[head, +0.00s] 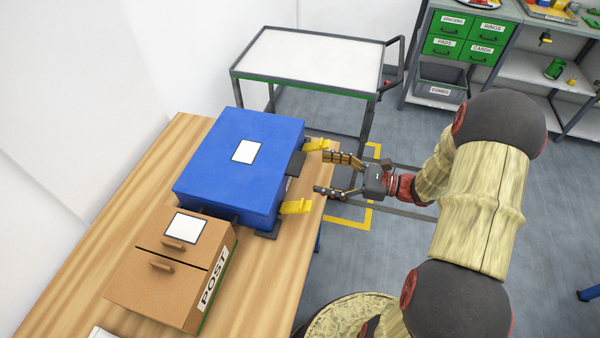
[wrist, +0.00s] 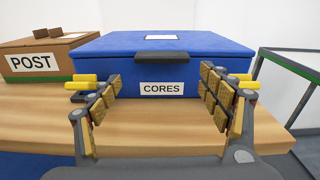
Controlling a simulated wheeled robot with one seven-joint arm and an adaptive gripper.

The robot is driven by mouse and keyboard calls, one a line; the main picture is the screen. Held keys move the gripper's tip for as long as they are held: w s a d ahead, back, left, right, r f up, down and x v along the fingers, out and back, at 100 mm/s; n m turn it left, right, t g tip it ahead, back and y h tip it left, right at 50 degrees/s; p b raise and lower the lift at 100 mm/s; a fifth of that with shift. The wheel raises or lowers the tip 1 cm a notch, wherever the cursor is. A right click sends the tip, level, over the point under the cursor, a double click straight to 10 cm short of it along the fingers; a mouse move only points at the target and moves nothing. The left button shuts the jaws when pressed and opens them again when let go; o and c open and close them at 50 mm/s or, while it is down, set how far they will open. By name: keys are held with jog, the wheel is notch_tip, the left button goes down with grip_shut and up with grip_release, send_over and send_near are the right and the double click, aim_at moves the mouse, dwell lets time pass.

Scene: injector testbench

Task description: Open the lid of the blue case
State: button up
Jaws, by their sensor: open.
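The blue case (head: 215,165) lies shut on the wooden table, with a white label on its lid. In the wrist view the case (wrist: 110,50) faces me, with a dark handle (wrist: 175,57) at the lid's front edge above a CORES label (wrist: 161,88). Two yellow latches, one (head: 316,145) and another (head: 296,207), stick out from its front. My gripper (head: 321,173) is open and empty in front of the case, its fingers spread to either side of the handle. In the wrist view the fingers (wrist: 164,88) partly cover the latches. I cannot tell whether any finger touches the case.
A brown POST box (head: 150,290) with a green base stands beside the case on the wooden table (head: 265,295). A white-topped cart (head: 310,60) stands behind the table. A shelf with green drawers (head: 465,40) is at the back right. Open floor lies right of the table.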

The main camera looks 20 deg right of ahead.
aim_at(298, 163)
jog(key=shift+o, duration=0.5)
jog(key=shift+w+r, duration=0.2)
jog(key=shift+r, duration=0.35)
jog(key=shift+o, duration=0.2)
jog(key=shift+m, duration=0.3)
jog(key=b+x, duration=0.2)
jog(key=x, duration=0.4)
jog(key=shift+a, duration=0.2)
jog(key=shift+w+a+r, duration=0.15)
jog(key=shift+w+a, duration=0.35)
jog(key=shift+a, duration=0.05)
jog(key=shift+c, duration=0.7)
jog(key=c, duration=1.5)
jog(key=shift+c, duration=0.3)
